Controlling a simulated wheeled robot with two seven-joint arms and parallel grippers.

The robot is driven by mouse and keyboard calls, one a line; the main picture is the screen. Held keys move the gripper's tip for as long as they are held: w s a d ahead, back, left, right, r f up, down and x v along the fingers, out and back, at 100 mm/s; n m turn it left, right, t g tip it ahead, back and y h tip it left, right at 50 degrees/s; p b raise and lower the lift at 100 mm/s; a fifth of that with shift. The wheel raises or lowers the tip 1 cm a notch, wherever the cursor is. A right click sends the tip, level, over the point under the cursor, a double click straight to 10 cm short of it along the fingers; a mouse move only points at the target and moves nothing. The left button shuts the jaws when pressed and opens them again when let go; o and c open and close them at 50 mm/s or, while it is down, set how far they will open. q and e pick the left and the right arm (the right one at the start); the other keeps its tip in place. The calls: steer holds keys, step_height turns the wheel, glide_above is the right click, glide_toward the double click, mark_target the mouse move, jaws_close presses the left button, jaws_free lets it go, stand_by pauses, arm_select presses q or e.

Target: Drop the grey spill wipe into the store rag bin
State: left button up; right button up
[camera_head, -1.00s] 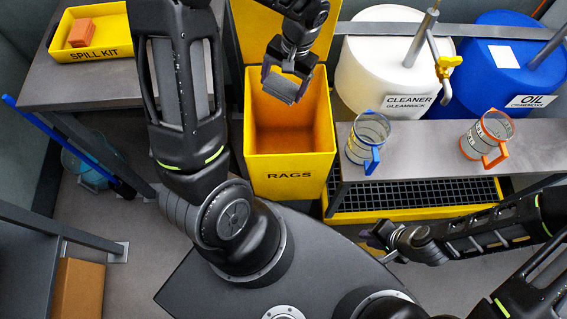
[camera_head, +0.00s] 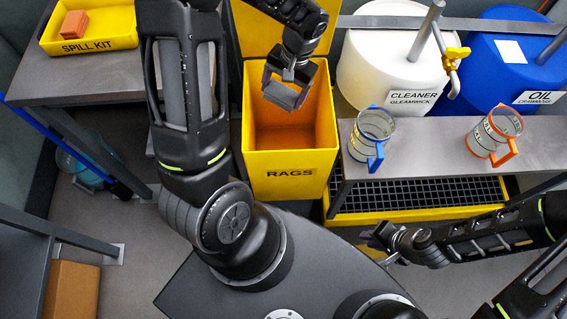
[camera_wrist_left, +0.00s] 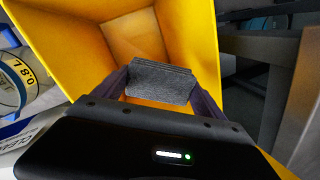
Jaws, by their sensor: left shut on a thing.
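My left gripper (camera_head: 284,88) is shut on the grey spill wipe (camera_head: 283,96), a small folded grey cloth. It holds the wipe over the open mouth of the yellow rag bin (camera_head: 290,174), labelled RAGS. In the left wrist view the wipe (camera_wrist_left: 160,84) sits between the two fingers, with the inside of the bin (camera_wrist_left: 132,38) behind it. The bin's visible floor and walls look bare.
A yellow spill kit tray (camera_head: 100,38) with an orange-brown block stands on a bench at the left. Right of the bin, two measuring jugs (camera_head: 372,138) (camera_head: 492,134) stand on a grey shelf. A white cleaner drum (camera_head: 385,60) and a blue oil drum (camera_head: 490,65) stand behind.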

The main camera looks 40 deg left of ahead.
arm_select(q)
steer(key=o, duration=1.1)
steer(key=r, duration=0.2)
steer(key=d+r, duration=0.1)
steer(key=r, duration=0.2)
steer(key=w+r, duration=0.1)
steer(key=r, duration=0.1)
steer(key=shift+d+r+b, duration=0.15)
steer(key=shift+r+b, duration=0.2)
